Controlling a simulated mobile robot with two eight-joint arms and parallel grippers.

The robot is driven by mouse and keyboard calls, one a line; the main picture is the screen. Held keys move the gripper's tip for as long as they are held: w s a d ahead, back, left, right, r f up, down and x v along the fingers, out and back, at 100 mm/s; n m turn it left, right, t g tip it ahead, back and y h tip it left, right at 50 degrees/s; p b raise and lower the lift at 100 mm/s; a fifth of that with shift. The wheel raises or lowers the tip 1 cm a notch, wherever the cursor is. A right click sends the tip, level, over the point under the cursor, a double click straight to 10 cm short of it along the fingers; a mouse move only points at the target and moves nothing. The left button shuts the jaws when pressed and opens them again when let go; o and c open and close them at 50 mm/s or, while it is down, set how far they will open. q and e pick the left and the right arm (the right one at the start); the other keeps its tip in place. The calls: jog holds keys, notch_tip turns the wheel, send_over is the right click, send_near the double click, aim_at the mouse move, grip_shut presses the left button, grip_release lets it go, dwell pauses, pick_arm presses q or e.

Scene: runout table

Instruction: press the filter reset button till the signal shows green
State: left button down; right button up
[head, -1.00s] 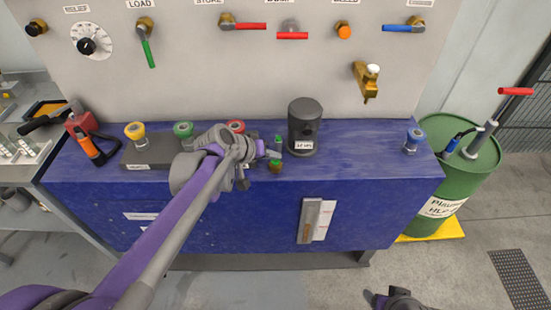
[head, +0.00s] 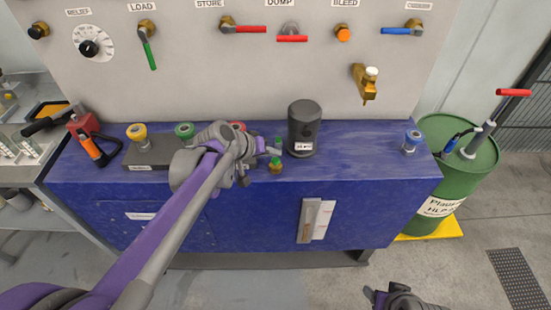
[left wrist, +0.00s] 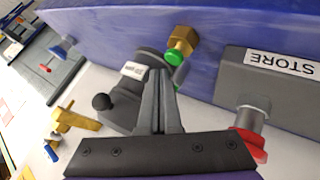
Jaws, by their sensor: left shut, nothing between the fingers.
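The dark grey filter housing (head: 303,125) stands on the blue bench, with a white label on its front. A brass fitting with a green cap (head: 276,165) sits at the bench's front edge, left of the housing. In the left wrist view the green-capped fitting (left wrist: 177,50) is just beyond my fingertips. My left gripper (head: 275,151) is shut and empty beside the fitting; it also shows in the left wrist view (left wrist: 160,78), over part of the housing (left wrist: 130,95). I cannot tell whether it touches. My right gripper (head: 378,298) is low at the bottom edge.
A grey block marked STORE (left wrist: 270,80) carries yellow (head: 137,133), green (head: 185,131) and red (head: 238,127) couplings, partly behind my left arm. A blue coupling (head: 412,141) stands at the right end. The bench top (head: 360,140) between housing and blue coupling is clear.

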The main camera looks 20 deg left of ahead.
aim_at(273, 164)
pick_arm(q)
jog(key=shift+r, duration=0.1)
notch_tip(273, 164, up, 5)
jog(key=p, duration=0.4)
dwell(0.3)
jog(key=s+a+f+m+g+y+p, duration=0.1)
jog(key=s+f+y, duration=0.1)
jog(key=s, duration=1.1)
jog(key=s+a+f+m+g+y+p, duration=0.1)
jog(key=s+f+y, duration=0.2)
jog(key=s, duration=1)
notch_tip(273, 164, down, 2)
jog(key=shift+a+f+m, duration=0.1)
jog(key=shift+a+m, duration=0.15)
jog(key=shift+m, duration=0.05)
